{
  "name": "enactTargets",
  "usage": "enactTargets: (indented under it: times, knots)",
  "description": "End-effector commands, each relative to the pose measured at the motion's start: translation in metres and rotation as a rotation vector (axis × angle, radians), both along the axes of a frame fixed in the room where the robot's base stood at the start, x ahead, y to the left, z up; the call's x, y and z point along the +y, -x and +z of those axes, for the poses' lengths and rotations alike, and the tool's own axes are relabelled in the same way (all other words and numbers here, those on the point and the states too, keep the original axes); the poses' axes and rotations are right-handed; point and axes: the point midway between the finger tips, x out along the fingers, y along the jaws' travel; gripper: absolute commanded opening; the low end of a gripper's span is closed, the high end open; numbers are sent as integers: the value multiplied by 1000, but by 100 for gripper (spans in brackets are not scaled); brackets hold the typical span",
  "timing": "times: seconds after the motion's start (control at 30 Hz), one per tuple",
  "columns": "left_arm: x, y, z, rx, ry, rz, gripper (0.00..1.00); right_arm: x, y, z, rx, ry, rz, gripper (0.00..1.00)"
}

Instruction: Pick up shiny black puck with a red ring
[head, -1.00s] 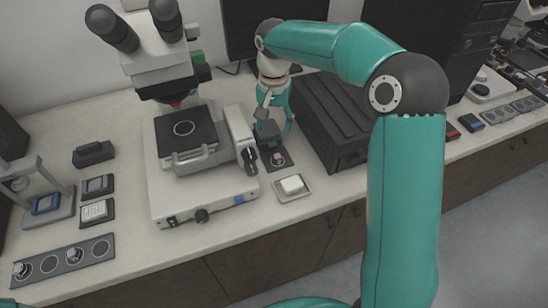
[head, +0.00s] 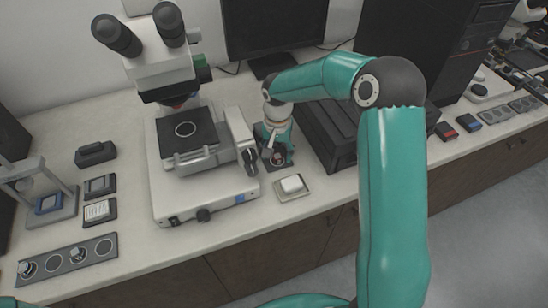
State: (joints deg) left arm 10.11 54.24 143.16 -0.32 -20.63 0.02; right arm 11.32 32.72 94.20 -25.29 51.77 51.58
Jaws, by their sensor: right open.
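The shiny black puck with a red ring (head: 278,158) shows as a small dark and reddish spot on a dark mat, right of the microscope. My right gripper (head: 275,150) is open, pointing down just above or around the puck. Its fingers partly hide the puck, and I cannot tell whether they touch it. My left gripper is out of view.
The microscope (head: 205,200) stands close on the left of my right gripper. A black ribbed box (head: 335,135) is close on the right. A small tray with a white block (head: 291,185) lies in front. A strip with round places (head: 68,262) lies at the front left.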

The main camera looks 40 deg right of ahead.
Motion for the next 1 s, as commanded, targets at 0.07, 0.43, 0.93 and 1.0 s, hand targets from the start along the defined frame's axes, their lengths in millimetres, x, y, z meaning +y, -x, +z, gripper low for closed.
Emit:
enactTargets:
  times: [0.07,0.43,0.93,1.0]
  knots:
    - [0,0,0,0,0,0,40,0,0,0,0,0,0,60]
    - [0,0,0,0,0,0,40,0,0,0,0,0,0,10]
    - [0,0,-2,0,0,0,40,0,-1,10,-2,1,0,2]
    - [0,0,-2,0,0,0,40,0,-1,16,-3,0,-1,2]
